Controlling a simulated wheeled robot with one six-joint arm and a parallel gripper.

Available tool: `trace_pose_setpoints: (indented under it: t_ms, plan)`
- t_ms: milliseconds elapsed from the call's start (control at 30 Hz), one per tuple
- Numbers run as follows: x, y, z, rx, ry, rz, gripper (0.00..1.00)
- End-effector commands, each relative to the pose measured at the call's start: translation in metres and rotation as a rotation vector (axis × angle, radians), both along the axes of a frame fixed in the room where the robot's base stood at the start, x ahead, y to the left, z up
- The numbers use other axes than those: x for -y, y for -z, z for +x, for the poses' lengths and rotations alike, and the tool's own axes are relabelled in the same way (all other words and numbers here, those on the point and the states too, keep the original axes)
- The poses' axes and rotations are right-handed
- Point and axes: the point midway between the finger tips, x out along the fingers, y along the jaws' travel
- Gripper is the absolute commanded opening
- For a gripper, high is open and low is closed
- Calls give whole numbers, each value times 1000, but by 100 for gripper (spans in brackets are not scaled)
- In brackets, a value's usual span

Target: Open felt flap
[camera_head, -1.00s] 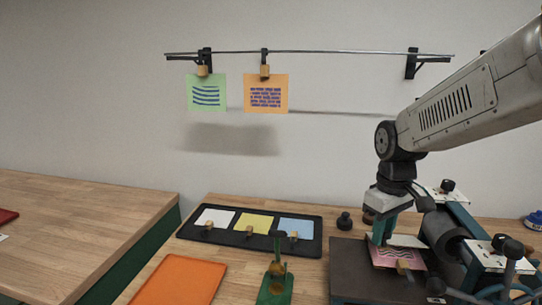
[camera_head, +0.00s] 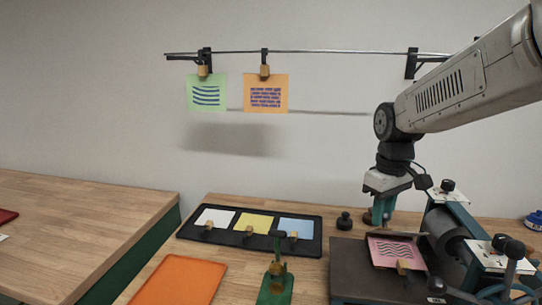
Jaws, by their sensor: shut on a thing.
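My gripper (camera_head: 379,217), with teal fingers, points down at the back left edge of the dark press bed (camera_head: 352,262). The contact between fingers and flap is small and partly hidden. The pink card lies on the bed with its dark wavy lines uncovered.
The press roller (camera_head: 447,250) and its teal frame stand close on the right. A black knob (camera_head: 344,221) stands left of my gripper. A black tray (camera_head: 270,242) with three sheets, a green stand (camera_head: 275,289) and an orange board (camera_head: 180,281) lie further left.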

Motion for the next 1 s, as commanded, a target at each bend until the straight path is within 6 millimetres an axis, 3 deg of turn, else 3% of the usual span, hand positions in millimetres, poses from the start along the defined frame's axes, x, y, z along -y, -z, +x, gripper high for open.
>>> trace_pose_setpoints:
  t_ms: [1000]
  plan:
    - [7,-17,36,0,1,0,13]
